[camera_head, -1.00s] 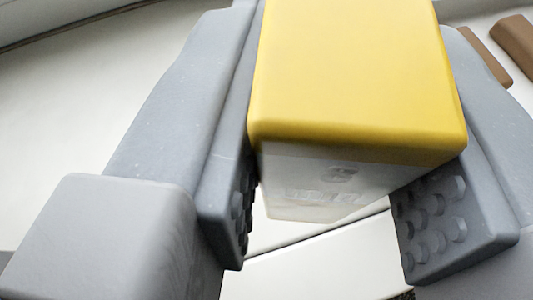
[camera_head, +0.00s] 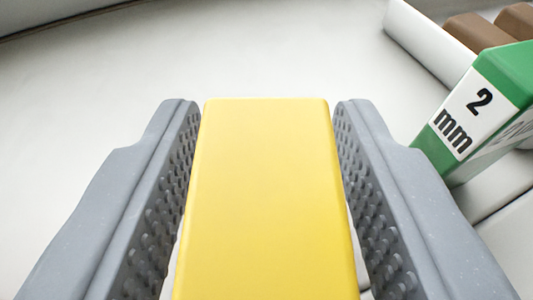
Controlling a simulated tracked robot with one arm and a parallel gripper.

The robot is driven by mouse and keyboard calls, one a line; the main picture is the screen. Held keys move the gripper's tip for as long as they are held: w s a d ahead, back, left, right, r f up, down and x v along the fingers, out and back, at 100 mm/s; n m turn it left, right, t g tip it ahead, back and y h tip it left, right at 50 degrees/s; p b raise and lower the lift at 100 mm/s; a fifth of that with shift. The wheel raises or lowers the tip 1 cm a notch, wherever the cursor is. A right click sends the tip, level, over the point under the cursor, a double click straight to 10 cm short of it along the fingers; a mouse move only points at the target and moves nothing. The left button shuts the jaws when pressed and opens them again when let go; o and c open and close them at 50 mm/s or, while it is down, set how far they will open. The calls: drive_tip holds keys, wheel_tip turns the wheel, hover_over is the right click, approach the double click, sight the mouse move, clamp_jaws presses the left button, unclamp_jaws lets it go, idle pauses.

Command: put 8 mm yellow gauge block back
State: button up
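The yellow block (camera_head: 265,200) is in the middle of the view, between the two grey fingers of my gripper (camera_head: 268,110). Its plain yellow face is toward me and shows no size marking. The studded inner pads of both fingers show, with narrow gaps between them and the block's sides. My gripper is open around the block, and its fingertips lie about level with the block's far edge. What is under the block is hidden.
A green block with a white label reading "2 mm" (camera_head: 478,105) stands close to the right of my right finger. Behind it are brown pieces (camera_head: 478,32) and a white ledge (camera_head: 430,40). The pale surface (camera_head: 250,50) ahead and left is clear.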

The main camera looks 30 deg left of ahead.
drive_tip(key=shift+r, duration=0.15)
drive_tip(key=p+v, duration=0.3)
drive_tip(key=v, duration=0.9)
drive_tip(key=w+d+r+m+t+h, duration=0.1)
drive_tip(key=w+d+r, duration=0.2)
drive_tip(key=d+r, duration=0.6)
drive_tip(key=w+d+r+m+h, duration=0.15)
drive_tip(key=d+r, duration=0.35)
drive_tip(key=r, duration=0.7)
drive_tip(key=s+d+r+m+h, duration=0.1)
drive_tip(key=s+d+r, duration=0.2)
drive_tip(key=d+r, duration=0.3)
drive_tip(key=s+d+r+m+t+h, duration=0.1)
drive_tip(key=s+d+r, duration=0.2)
drive_tip(key=d+r, duration=0.3)
drive_tip(key=s+d+r+m+h, duration=0.1)
drive_tip(key=s+d+r+h, duration=0.1)
drive_tip(key=d+r, duration=0.5)
drive_tip(key=shift+s+r, duration=0.25)
drive_tip(key=shift+s, duration=0.2)
